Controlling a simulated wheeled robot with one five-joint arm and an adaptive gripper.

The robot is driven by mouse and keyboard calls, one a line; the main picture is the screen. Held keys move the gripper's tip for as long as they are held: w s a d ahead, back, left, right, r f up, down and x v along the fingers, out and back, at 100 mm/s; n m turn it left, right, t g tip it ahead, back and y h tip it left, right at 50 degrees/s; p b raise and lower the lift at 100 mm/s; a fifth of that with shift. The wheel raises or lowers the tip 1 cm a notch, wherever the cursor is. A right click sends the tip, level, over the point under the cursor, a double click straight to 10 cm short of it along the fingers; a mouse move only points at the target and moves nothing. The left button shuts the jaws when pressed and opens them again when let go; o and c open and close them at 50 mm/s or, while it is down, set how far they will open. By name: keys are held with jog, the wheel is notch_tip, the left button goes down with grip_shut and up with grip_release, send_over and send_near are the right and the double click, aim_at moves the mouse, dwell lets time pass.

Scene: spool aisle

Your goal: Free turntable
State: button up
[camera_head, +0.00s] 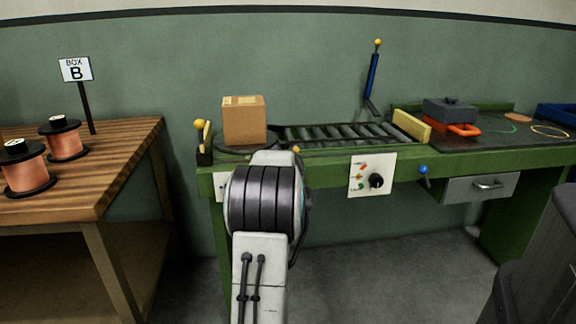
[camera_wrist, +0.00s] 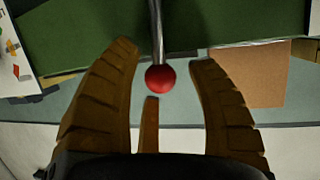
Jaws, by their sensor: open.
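The turntable (camera_head: 232,150) is a dark disc at the left end of the green bench, with a cardboard box (camera_head: 244,121) standing on it. My arm covers part of its front edge. In the wrist view a red ball knob (camera_wrist: 160,78) ends a grey metal rod (camera_wrist: 156,28). My gripper (camera_wrist: 165,60) is open, with one finger on each side of the knob and a third below it. No finger is clearly touching the knob. In the head view my gripper and the red knob are hidden behind my arm.
A roller conveyor (camera_head: 335,134) runs right from the turntable to a yellow block (camera_head: 411,125). A yellow-knobbed lever (camera_head: 200,135) stands left of the box. A control panel (camera_head: 372,175) and a blue knob (camera_head: 423,169) are on the bench front. Copper spools (camera_head: 64,140) stand on the left wooden table.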

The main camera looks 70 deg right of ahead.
jog(key=v, duration=1.2)
jog(key=shift+d, duration=0.1)
jog(key=shift+y, duration=0.5)
jog(key=shift+d+r+b+x, duration=0.15)
jog(key=shift+b+x, duration=1.2)
jog(key=shift+x, duration=0.7)
jog(key=shift+r+b+x, duration=0.2)
jog(key=shift+b+x, duration=1.1)
jog(key=shift+x, duration=0.75)
jog(key=shift+d+r+b+x, duration=0.15)
jog(key=shift+b+x, duration=1.2)
jog(key=shift+x, duration=0.7)
jog(key=shift+s, duration=0.1)
grip_shut()
jog(key=shift+r, duration=0.1)
